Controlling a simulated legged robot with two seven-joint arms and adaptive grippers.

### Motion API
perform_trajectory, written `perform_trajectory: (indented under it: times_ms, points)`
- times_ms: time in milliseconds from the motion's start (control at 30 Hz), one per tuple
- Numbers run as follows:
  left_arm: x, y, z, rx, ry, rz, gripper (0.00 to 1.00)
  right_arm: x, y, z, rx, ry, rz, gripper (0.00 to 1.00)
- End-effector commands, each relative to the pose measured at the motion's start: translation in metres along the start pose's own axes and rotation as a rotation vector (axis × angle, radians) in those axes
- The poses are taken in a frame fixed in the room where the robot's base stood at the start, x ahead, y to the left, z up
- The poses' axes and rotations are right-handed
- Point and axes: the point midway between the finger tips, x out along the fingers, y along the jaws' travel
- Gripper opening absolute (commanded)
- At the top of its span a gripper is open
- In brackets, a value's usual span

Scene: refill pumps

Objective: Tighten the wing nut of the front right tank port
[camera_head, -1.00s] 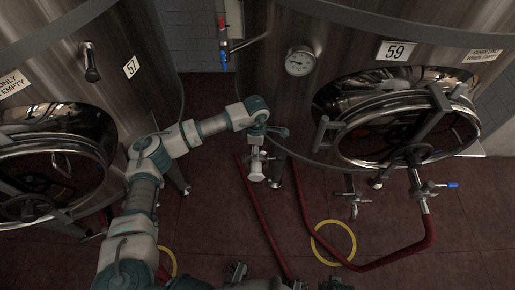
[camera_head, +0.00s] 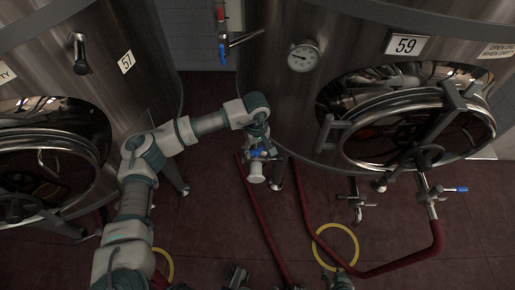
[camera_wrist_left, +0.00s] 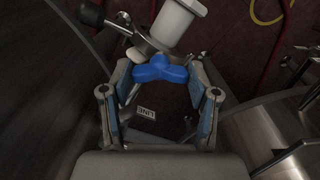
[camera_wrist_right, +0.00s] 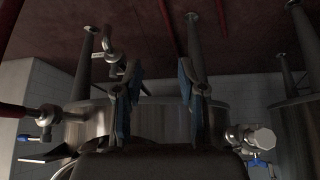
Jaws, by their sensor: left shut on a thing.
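The blue wing nut (camera_wrist_left: 160,68) sits on the clamp of the front right tank port, beside a pale pipe end (camera_wrist_left: 179,18). A black-knobbed lever (camera_wrist_left: 92,18) is next to it. My left gripper (camera_wrist_left: 160,78) has its fingers on either side of the wing nut, shut on it. In the head view, my left gripper (camera_head: 256,140) is at the low port, where the blue nut (camera_head: 258,152) shows just above the pale pipe end (camera_head: 256,176). My right gripper (camera_wrist_right: 158,80) is open and empty. Its fingers also show at the head view's bottom edge.
Tank 59 (camera_head: 290,100) stands at right with a round hatch (camera_head: 415,135) and a blue-handled valve (camera_head: 455,189). Tank 57 (camera_head: 120,90) stands at left. Red hoses (camera_head: 262,222) and a yellow ring (camera_head: 335,246) are on the dark red floor.

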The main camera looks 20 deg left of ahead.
Motion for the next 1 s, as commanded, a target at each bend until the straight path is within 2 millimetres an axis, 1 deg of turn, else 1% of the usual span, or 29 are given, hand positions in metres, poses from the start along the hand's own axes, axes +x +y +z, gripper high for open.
perform_trajectory:
  times_ms: [33, 200, 433, 700, 1000]
  points:
    - [-0.001, 0.001, -0.004, 0.034, 0.007, 0.008, 0.25, 0.004, -0.001, -0.005, 0.0, 0.031, -0.003, 0.4]
    - [-0.002, 0.002, -0.004, 0.161, 0.008, 0.009, 0.25, 0.009, -0.004, -0.025, -0.002, 0.136, -0.01, 0.4]
    - [-0.003, 0.002, -0.004, 0.283, 0.01, 0.011, 0.25, 0.011, -0.007, -0.045, -0.002, 0.237, -0.016, 0.4]
    - [-0.004, 0.002, -0.004, 0.346, 0.012, 0.012, 0.26, 0.01, -0.009, -0.055, -0.003, 0.289, -0.02, 0.4]
    - [-0.005, 0.003, -0.004, 0.354, 0.012, 0.013, 0.25, 0.011, -0.009, -0.057, -0.003, 0.295, -0.02, 0.4]
